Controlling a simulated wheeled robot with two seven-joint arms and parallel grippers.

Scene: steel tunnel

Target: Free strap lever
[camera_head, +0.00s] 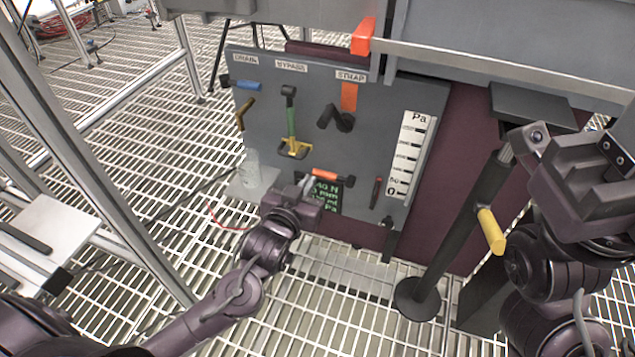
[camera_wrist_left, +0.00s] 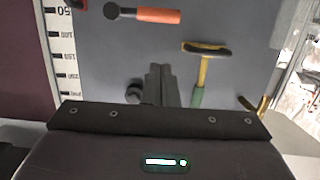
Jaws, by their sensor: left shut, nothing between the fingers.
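The grey panel (camera_head: 262,100) carries the label STRAP, with an orange strip (camera_head: 349,97) below it and a dark lever (camera_head: 336,118) with a round knob under that. In the left wrist view, which shows the panel upside down, a dark knob (camera_wrist_left: 135,93) shows beside my fingers. My left gripper (camera_head: 304,182) is shut and empty in front of the panel's lower part, near an orange-handled lever (camera_head: 332,175). Its fingers (camera_wrist_left: 161,72) point at bare panel between that lever and the knob. My right gripper (camera_head: 578,170) is at the right, away from the panel; its fingers are unclear.
A green and yellow T-handle (camera_head: 293,148) hangs under BYPASS. A blue handle (camera_head: 247,86) and a yellow-brown lever (camera_head: 244,113) are at the left. A Pa scale (camera_head: 409,155) is at the right. A dark post (camera_head: 455,225) with a yellow handle (camera_head: 491,230) stands before my right arm.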

